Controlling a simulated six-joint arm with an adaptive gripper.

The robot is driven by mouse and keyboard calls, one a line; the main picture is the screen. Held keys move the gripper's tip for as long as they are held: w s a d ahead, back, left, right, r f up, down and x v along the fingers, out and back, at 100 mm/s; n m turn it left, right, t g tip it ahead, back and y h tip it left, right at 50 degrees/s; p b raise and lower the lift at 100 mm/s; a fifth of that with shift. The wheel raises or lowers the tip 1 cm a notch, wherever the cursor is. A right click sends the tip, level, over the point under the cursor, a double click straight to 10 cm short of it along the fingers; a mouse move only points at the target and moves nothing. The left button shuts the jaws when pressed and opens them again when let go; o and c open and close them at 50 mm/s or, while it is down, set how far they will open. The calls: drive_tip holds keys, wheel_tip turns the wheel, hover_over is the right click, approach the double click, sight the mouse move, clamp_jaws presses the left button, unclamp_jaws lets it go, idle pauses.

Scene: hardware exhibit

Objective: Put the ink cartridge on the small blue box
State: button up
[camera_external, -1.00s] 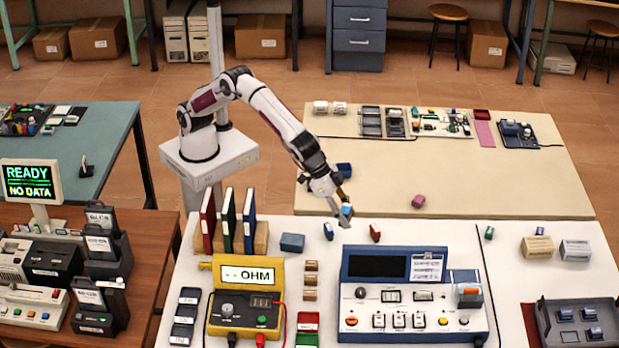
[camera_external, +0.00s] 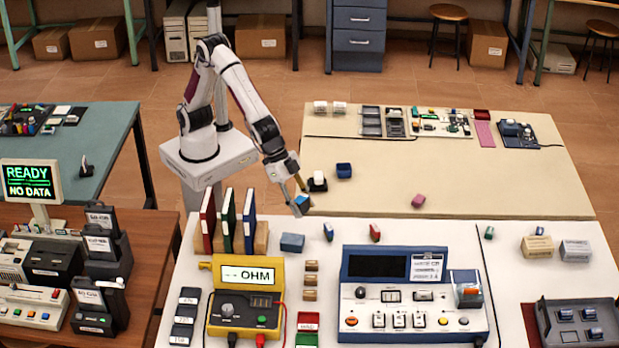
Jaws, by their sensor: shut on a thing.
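My gripper (camera_external: 301,205) is shut on a small blue block, which looks like the ink cartridge (camera_external: 303,202). It holds it in the air, tilted, near the back edge of the white table. A small blue box (camera_external: 292,242) sits on the white table between the upright binders and the blue instrument, below and slightly left of the gripper in the picture. The cartridge is apart from the box. The fingers hide part of the cartridge.
Red, green and blue binders (camera_external: 228,222) stand left of the box. A yellow ohmmeter (camera_external: 246,298) and a blue instrument (camera_external: 411,295) lie in front. Small blue (camera_external: 328,231) and red (camera_external: 375,233) pieces lie right of the box. A dark blue container (camera_external: 344,170) is on the beige table.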

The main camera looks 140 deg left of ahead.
drive_tip(key=shift+s+d+f+m+h, duration=0.3)
drive_tip(key=shift+s+f+m, duration=0.25)
drive_tip(key=shift+s+f, duration=0.25)
drive_tip(key=shift+s+d+f+m+h, duration=0.2)
drive_tip(key=shift+s+d+f+m, duration=0.15)
drive_tip(key=shift+s+f+m, duration=0.4)
drive_tip(key=shift+s+r, duration=0.1)
drive_tip(key=shift+r, duration=0.05)
hover_over(297, 242)
drive_tip(key=s, duration=0.2)
drive_tip(key=shift+d+f, duration=0.1)
drive_tip(key=shift+f, duration=3)
drive_tip(key=shift+f, duration=0.1)
drive_tip(key=shift+f, duration=1.8)
drive_tip(key=shift+f, duration=0.15)
